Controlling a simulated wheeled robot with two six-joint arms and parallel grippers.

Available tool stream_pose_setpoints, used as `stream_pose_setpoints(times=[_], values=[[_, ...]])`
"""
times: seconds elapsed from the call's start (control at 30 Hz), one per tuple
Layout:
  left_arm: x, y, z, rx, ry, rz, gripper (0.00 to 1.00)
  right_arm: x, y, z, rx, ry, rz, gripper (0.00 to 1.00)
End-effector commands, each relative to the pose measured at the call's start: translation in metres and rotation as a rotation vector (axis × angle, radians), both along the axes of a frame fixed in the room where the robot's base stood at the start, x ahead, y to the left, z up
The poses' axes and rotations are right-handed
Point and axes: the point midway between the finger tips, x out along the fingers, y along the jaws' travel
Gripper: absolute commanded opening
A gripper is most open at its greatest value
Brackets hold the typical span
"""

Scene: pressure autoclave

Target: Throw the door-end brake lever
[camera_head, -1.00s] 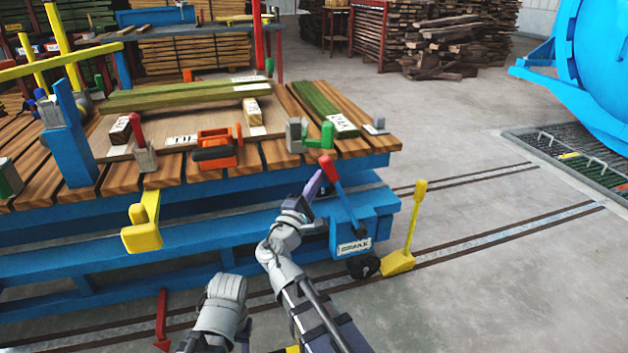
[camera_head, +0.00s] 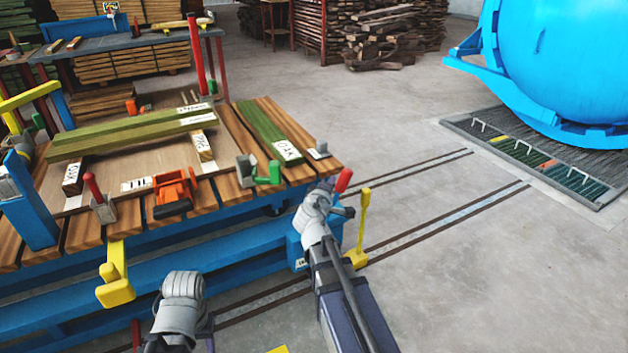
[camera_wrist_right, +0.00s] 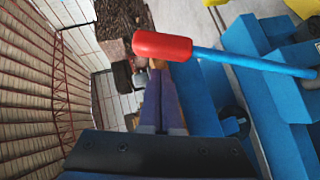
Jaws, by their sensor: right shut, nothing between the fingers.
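The brake lever has a red knob (camera_head: 343,180) and a blue shaft. It leans right, away from the blue brake box (camera_head: 297,252) at the trolley's near right corner; my right arm covers most of its shaft and the box. In the right wrist view the knob (camera_wrist_right: 162,46) and shaft (camera_wrist_right: 255,62) cross just past my fingertips. My right gripper (camera_wrist_right: 160,72) is shut and empty, its purple fingers close to the knob; I cannot tell whether they touch. My left arm shows at lower left in the head view, but its fingers do not.
A yellow pedal-like lever (camera_head: 360,225) stands just right of the brake box. The trolley's slatted deck (camera_head: 225,195) carries boards, clamps and stops. The blue autoclave (camera_head: 560,70) is at the upper right, past a floor grating (camera_head: 465,122). Open floor with rails lies between.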

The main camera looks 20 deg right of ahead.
Motion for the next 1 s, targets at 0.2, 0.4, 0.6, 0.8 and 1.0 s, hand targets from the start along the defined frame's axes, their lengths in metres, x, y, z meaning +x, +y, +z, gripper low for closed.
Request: stream_pose_setpoints(times=[0.2,0.4,0.6,0.8,1.0], values=[[0.0,0.0,-0.005,0.0,0.0,0.0,0.5,0.001,-0.023,-0.007,0.016,0.0,0.001,0.0],[0.0,0.0,-0.007,-0.001,0.0,-0.001,0.5,0.001,-0.033,-0.009,0.014,0.0,-0.002,0.0],[0.0,0.0,-0.007,-0.001,0.0,-0.001,0.5,0.001,-0.038,-0.009,0.013,0.002,-0.008,0.0],[0.0,0.0,-0.007,-0.001,0.0,-0.001,0.5,0.002,-0.038,-0.009,0.012,0.003,-0.01,0.0],[0.0,0.0,-0.006,-0.001,0.0,-0.001,0.5,0.002,-0.038,-0.008,0.011,0.003,-0.009,0.0]])
